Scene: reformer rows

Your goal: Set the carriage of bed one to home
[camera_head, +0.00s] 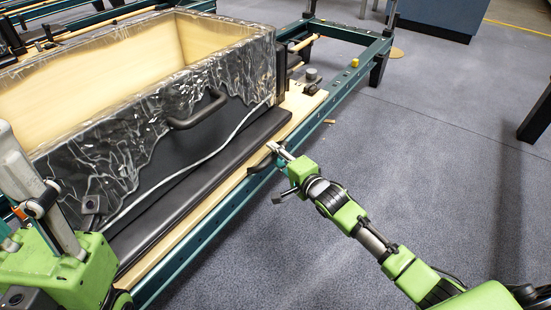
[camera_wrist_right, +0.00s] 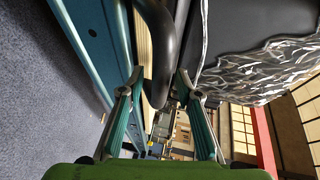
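Bed one's teal frame rail (camera_head: 335,95) runs from lower left to upper right in the head view. Its carriage (camera_head: 175,213) has a black padded top on a pale wooden board. A curved black handle (camera_head: 264,163) sticks out at the carriage's near edge. My right gripper (camera_head: 277,152) is at this handle. In the right wrist view the black handle (camera_wrist_right: 160,60) comes down between the two fingers (camera_wrist_right: 160,78), which stand apart on either side of it; I cannot tell whether they touch it.
A large open box (camera_head: 110,125) with wrinkled clear-and-dark wrapping and a black handle (camera_head: 197,110) sits over the carriage. A pale cord (camera_head: 190,165) lies along it. Another frame stands behind at upper left. Grey carpet (camera_head: 440,140) is clear at right, with a dark post (camera_head: 537,117) beyond.

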